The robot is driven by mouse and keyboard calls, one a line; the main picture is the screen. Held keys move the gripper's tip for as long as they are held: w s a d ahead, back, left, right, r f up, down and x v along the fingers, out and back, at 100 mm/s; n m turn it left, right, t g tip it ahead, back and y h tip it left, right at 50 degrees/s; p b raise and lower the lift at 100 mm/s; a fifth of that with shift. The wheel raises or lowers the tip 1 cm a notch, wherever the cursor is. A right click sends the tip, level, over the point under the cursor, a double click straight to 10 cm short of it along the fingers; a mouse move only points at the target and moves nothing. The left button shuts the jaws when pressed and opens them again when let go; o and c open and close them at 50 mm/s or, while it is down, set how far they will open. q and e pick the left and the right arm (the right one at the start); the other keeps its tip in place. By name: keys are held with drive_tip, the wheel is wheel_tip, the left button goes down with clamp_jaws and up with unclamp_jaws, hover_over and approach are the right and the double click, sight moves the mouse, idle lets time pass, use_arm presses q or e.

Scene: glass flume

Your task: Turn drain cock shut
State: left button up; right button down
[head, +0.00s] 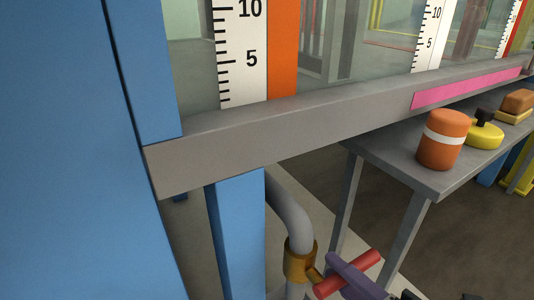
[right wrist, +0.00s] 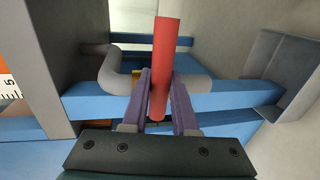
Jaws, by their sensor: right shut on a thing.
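The drain cock has a brass body (head: 299,265) on a grey drain pipe (head: 291,212) at the bottom centre of the head view. Its red handle (head: 367,261) sticks out to the right of the body and lies across the line of the pipe. My right gripper (head: 345,273), with purple fingers, is shut on the red handle. In the right wrist view the handle (right wrist: 162,55) stands between the two fingers (right wrist: 161,88), its far end reaching past them. The brass body is mostly hidden there. My left gripper is not in view.
A grey flume beam (head: 235,142) and blue post (head: 237,235) stand left of the cock. A grey table (head: 395,165) at the right holds an orange jar (head: 444,148), a yellow object (head: 485,135) and a brown block (head: 518,101). Blue rails (right wrist: 235,97) run close behind the fingers.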

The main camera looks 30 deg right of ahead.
idle(0.4)
drive_tip(key=c, duration=0.7)
unclamp_jaws()
drive_tip(key=shift+s, duration=0.1)
drive_tip(key=shift+s+r, duration=0.15)
drive_tip(key=shift+s, duration=0.15)
drive_tip(key=p+v, duration=0.3)
drive_tip(key=v, duration=0.6)
drive_tip(key=shift+s, duration=0.15)
